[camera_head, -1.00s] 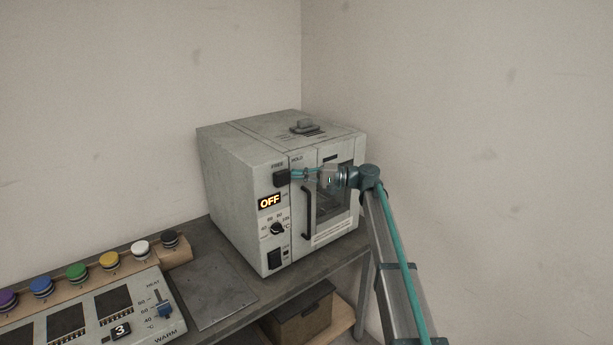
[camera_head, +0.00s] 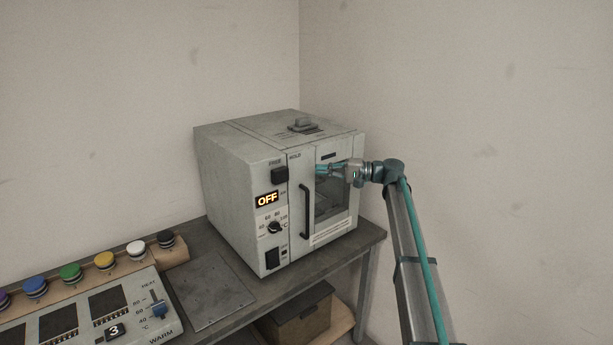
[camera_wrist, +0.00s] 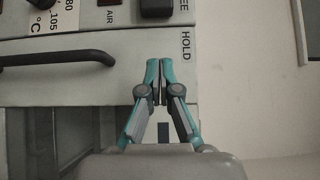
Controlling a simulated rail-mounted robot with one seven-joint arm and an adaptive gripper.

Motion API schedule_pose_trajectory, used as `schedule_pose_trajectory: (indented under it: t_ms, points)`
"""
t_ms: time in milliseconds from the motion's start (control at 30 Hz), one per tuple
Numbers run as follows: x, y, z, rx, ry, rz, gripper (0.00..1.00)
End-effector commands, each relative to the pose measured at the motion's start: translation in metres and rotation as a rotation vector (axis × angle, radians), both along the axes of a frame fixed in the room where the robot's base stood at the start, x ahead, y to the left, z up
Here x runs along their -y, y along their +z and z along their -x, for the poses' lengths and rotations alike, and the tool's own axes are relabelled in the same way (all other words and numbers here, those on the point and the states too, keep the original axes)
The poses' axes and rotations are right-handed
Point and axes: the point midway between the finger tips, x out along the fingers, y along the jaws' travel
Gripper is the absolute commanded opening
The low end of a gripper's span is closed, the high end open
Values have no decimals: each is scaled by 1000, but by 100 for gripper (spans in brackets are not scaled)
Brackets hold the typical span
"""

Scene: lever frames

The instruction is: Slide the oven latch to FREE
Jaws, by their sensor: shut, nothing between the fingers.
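The oven (camera_head: 229,196) is a pale grey box on the bench. Its latch is a dark block (camera_head: 280,174) high on the front, below the FREE label and left of the HOLD label (camera_head: 294,156). The latch also shows at the top edge of the wrist view (camera_wrist: 157,8), beside the partly cut-off FREE label. My gripper (camera_head: 318,171) is to the right of the latch, apart from it, in front of the door's upper part. In the wrist view its teal fingertips (camera_wrist: 160,68) are together with nothing between them, near the HOLD label (camera_wrist: 186,45).
A dark door handle (camera_head: 304,211) stands out below and left of my gripper. The oven display (camera_head: 267,199) reads OFF. A warmer panel (camera_head: 150,322) and several coloured knobs are at lower left. A box (camera_head: 293,315) sits under the bench. The right wall is bare.

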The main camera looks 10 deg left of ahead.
Motion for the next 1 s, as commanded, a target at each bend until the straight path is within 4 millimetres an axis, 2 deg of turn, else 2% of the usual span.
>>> schedule_pose_trajectory:
  t_ms: [100, 300, 800, 933, 1000]
  points:
    - [22, -2, 0, 0, -1, 0, 0]
    - [43, -1, 0, -1, 0, -1, 0]
    - [48, 1, -1, 7, -5, -1, 0]
    - [48, -15, -4, 22, -45, 66, 0]
    - [50, -35, 3, 31, -80, 144, 0]
